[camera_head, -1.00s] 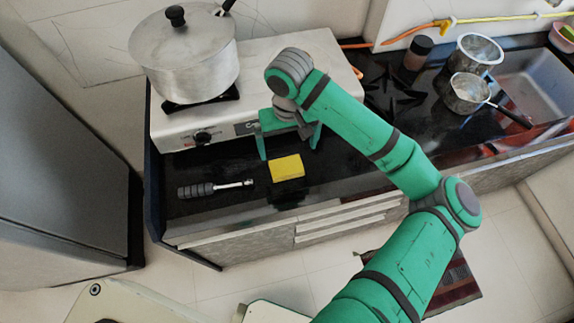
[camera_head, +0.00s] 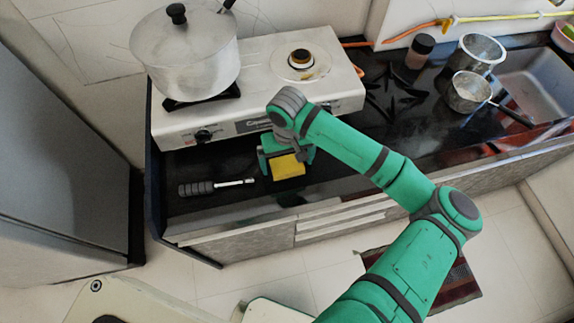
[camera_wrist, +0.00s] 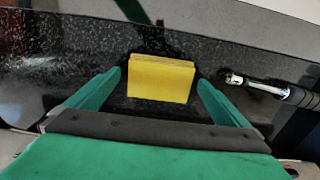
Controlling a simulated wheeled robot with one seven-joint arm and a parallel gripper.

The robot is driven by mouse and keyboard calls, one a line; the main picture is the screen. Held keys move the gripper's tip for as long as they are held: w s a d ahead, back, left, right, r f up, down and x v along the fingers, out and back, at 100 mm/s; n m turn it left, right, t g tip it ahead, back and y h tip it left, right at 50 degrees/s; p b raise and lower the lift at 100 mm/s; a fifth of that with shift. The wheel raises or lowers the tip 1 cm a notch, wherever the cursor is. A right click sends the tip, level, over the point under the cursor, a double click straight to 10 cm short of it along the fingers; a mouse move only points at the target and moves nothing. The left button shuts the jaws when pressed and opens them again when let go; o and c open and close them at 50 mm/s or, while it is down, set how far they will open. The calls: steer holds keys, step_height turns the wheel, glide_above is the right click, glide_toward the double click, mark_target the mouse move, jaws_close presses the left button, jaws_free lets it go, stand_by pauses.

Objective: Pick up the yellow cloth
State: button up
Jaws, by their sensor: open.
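The yellow cloth (camera_head: 287,167) is a small, thick folded rectangle lying on the black counter in front of the stove. In the wrist view the cloth (camera_wrist: 161,79) lies between and just beyond the tips of my two green fingers. My gripper (camera_head: 287,166) is over the cloth and partly hides its far side in the head view. The gripper (camera_wrist: 160,78) is open, with a gap on both sides of the cloth. I see no contact between fingers and cloth.
A grey-handled tool (camera_head: 215,186) lies left of the cloth on the counter (camera_head: 235,208). The stove (camera_head: 290,75) stands behind, with a lidded pot (camera_head: 185,55) on its left burner. Metal vessels (camera_head: 468,92) and a jar (camera_head: 419,50) stand farther right.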

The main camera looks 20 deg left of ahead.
mark_target(287, 165)
steer(key=c, duration=1.1)
steer(key=shift+r, duration=0.4)
step_height(287, 165, up, 3)
steer(key=shift+f, duration=0.2)
steer(key=s+d+r, duration=0.1)
steer(key=s+r, duration=0.2)
steer(key=s, duration=0.1)
steer(key=s+d+r, duration=0.2)
steer(key=s+r, duration=0.1)
steer(key=s, duration=0.1)
steer(key=s+d+r, duration=0.2)
steer(key=s+r, duration=0.1)
steer(key=s, duration=0.2)
steer(key=shift+d+r, duration=0.2)
steer(key=shift+r, duration=0.1)
